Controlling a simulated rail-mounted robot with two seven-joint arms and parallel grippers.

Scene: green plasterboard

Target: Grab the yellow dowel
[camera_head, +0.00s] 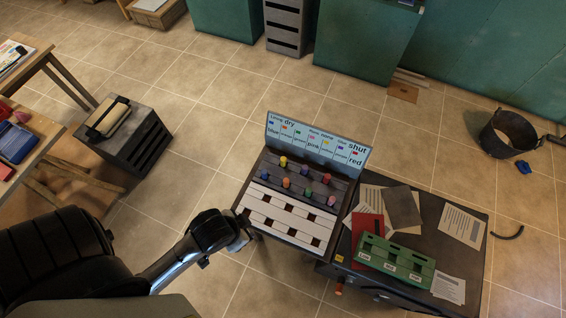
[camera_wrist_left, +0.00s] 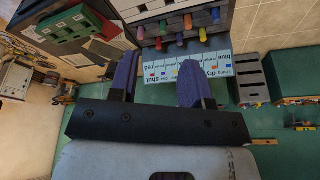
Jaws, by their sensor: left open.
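The yellow dowel (camera_head: 283,161) stands upright at the left end of the back row on a dark stepped rack (camera_head: 262,168) in the head view. Several other coloured dowels stand beside and in front of it. My left gripper (camera_head: 240,238) is at the rack's front left corner, apart from the yellow dowel. In the left wrist view its two purple fingers (camera_wrist_left: 158,80) are spread with nothing between them.
A light blue label board (camera_head: 318,143) stands behind the dowels. White slotted strips (camera_head: 285,218) lie at the rack's front. A dark table (camera_head: 450,262) on the right holds papers and a green box (camera_head: 395,262). A black bucket (camera_head: 508,133) stands on the tiled floor.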

